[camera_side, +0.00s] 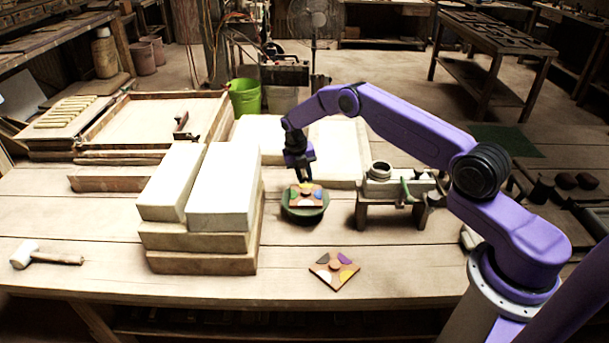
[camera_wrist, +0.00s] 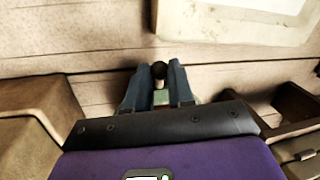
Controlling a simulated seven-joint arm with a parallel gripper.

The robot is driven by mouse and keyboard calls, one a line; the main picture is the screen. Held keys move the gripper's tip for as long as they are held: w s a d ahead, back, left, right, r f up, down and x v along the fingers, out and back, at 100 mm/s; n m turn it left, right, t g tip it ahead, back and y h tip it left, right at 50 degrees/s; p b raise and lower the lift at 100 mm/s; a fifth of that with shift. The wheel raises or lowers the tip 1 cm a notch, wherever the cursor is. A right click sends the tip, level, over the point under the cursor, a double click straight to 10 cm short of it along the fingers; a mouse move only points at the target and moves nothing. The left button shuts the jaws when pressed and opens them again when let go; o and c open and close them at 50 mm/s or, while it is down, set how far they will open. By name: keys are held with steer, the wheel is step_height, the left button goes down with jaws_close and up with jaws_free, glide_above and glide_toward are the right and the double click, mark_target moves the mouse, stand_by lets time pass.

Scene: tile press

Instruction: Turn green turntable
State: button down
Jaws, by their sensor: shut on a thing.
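The green turntable (camera_side: 304,212) stands on the workbench near the middle of the side view. A square tile (camera_side: 306,197) with coloured pieces lies on top of it. My gripper (camera_side: 304,180) points down at the turntable's far edge, just behind the tile. In the wrist view, my gripper (camera_wrist: 159,84) has its two fingers close around a small dark round knob (camera_wrist: 159,68). A pale green patch shows between the fingers below the knob. The fingers hide most of the turntable in the wrist view, and the exact contact is hard to see.
Pale blocks on boards (camera_side: 203,240) stand left of the turntable. A small wooden bench (camera_side: 390,200) with a metal device stands to the right. A second patterned tile (camera_side: 334,270) lies in front. A mallet (camera_side: 45,257) lies at far left. Pale slabs (camera_side: 340,148) lie behind.

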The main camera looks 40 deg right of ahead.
steer(key=c, duration=1)
jaws_free()
steer(key=a+r, duration=0.1)
steer(key=r, duration=0.4)
steer(key=w+a+r, duration=0.1)
steer(key=r, duration=0.5)
steer(key=w+a+r, duration=0.1)
steer(key=r, duration=0.5)
steer(key=shift+r, duration=0.1)
